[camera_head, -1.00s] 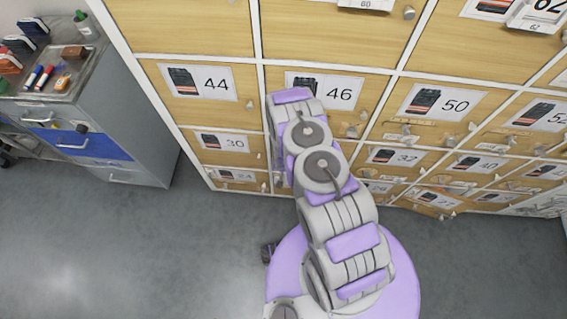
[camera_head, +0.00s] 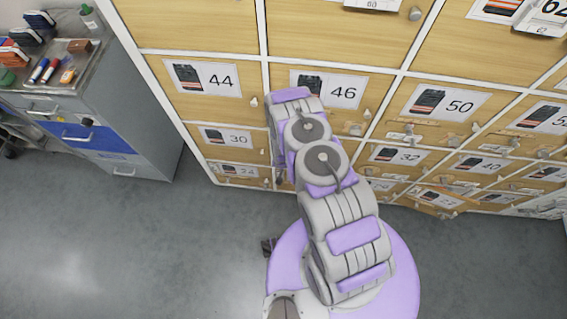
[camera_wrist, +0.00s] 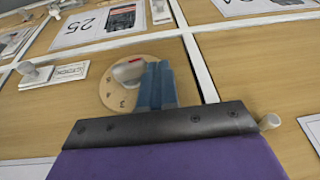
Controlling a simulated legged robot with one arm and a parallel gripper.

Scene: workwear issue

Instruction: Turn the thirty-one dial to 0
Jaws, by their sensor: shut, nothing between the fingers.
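In the wrist view a round pale wooden dial (camera_wrist: 113,94) with small dark marks sits on a wooden locker door. A light grey knob (camera_wrist: 126,71) with a red mark stands on it. No number plate for thirty-one is readable, so I cannot confirm which dial this is. My gripper (camera_wrist: 155,72) has its blue fingers shut and empty, directly beside the knob on its right, overlapping the dial in the picture. I cannot tell whether they touch the knob. Part of the dial is hidden behind the fingers. In the head view my arm hides the gripper and the dial.
Wooden lockers with number cards, such as 44 (camera_head: 204,78), 46 (camera_head: 328,88) and 50 (camera_head: 439,103), fill the back. Small knobs and latches stick out from the doors. A grey cabinet (camera_head: 145,110) with pens on top stands at left. Grey floor (camera_head: 120,240) is open at lower left.

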